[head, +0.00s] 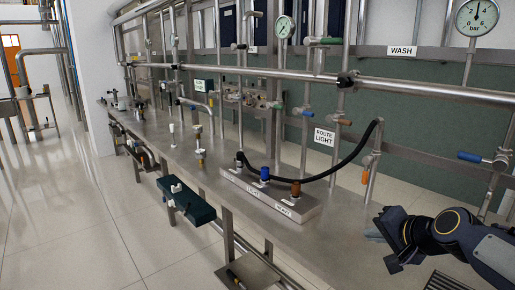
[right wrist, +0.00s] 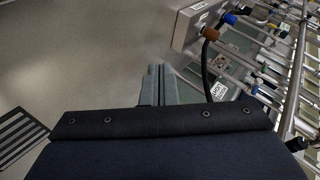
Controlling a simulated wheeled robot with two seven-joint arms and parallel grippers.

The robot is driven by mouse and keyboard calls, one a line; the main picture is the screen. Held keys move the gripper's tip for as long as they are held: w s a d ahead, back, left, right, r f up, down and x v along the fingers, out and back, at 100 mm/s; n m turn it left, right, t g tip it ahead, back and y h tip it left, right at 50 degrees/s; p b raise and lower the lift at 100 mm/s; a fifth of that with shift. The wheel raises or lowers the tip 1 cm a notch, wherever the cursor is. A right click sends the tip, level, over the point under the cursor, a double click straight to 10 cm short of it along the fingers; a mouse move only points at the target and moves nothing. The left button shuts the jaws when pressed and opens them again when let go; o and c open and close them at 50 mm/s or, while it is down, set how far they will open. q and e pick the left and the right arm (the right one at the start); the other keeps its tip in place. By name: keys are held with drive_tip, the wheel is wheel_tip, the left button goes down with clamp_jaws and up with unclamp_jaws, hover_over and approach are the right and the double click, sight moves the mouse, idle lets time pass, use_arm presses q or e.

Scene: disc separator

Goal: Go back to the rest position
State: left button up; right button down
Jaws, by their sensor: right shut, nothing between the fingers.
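My right gripper (head: 376,229) comes in from the right edge in the head view, over the right part of the steel bench (head: 345,240). In the right wrist view its two fingers (right wrist: 157,82) lie together, shut, with nothing between them. The fingers are clear of the steel manifold block (head: 262,200), which stands to their left in the head view. My left gripper does not show in either view.
The block bears blue (head: 264,174) and brown (head: 296,188) fittings and a black hose (head: 335,168). Pipes with valves run along the bench's back. A blue-handled valve (head: 470,157) is near my right arm. A dark drain grate (head: 447,282) lies at the lower right.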

drive_tip(key=s+a+f+n+g, duration=0.2)
drive_tip(key=s+f+n, duration=0.15)
drive_tip(key=s, duration=0.55)
drive_tip(key=s+a+f+n+g, duration=0.15)
drive_tip(key=s+f, duration=0.25)
drive_tip(key=s, duration=0.6)
drive_tip(key=s+a+f+n+g, duration=0.1)
drive_tip(key=s+a+f+n, duration=0.2)
drive_tip(key=s, duration=0.6)
wheel_tip(320, 180, up, 15)
drive_tip(key=p, duration=1.6)
drive_tip(key=shift+w+d, duration=0.25)
drive_tip(key=shift+d, duration=0.1)
